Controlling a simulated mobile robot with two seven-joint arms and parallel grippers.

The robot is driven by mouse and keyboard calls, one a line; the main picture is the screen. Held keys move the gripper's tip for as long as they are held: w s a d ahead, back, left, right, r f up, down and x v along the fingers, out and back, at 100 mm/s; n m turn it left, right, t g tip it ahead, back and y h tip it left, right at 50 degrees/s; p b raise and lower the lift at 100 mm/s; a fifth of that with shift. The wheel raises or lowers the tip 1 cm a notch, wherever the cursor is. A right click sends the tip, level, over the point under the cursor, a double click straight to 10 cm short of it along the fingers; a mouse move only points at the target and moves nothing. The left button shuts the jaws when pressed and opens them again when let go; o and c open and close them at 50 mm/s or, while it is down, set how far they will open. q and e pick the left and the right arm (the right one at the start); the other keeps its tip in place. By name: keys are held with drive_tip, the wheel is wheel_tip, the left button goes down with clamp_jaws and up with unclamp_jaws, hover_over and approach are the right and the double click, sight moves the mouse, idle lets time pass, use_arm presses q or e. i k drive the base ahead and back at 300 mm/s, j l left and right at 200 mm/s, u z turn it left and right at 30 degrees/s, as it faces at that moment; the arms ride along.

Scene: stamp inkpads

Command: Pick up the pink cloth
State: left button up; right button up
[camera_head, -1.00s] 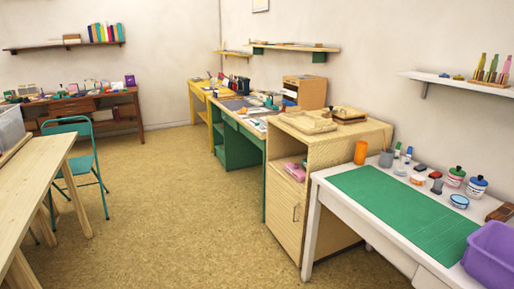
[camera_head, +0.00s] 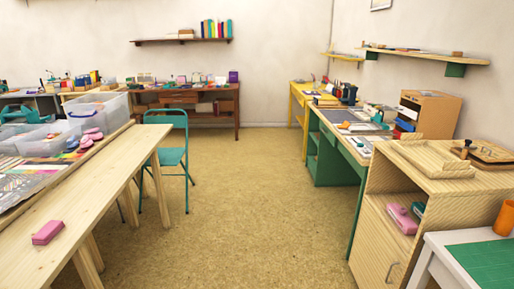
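I cannot tell for certain which thing is the pink cloth. A pink, folded-looking item (camera_head: 402,219) lies in the open shelf of the wooden cabinet (camera_head: 385,250) at the right, with something teal beside it. A small pink block-like item (camera_head: 47,233) lies near the front edge of the long wooden table (camera_head: 110,205) at the left. Neither of my grippers shows in the view.
A teal folding chair (camera_head: 172,157) stands beside the left table. The floor (camera_head: 250,200) between is clear. A brown desk (camera_head: 215,105) stands at the back wall.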

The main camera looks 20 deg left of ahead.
sight(46, 233)
drive_tip(key=i+u, duration=1.2)
drive_tip(key=u, duration=0.15)
drive_tip(key=i+l+u, duration=0.25)
drive_tip(key=u, duration=0.25)
drive_tip(key=i+l, duration=0.05)
drive_tip(key=i, duration=0.05)
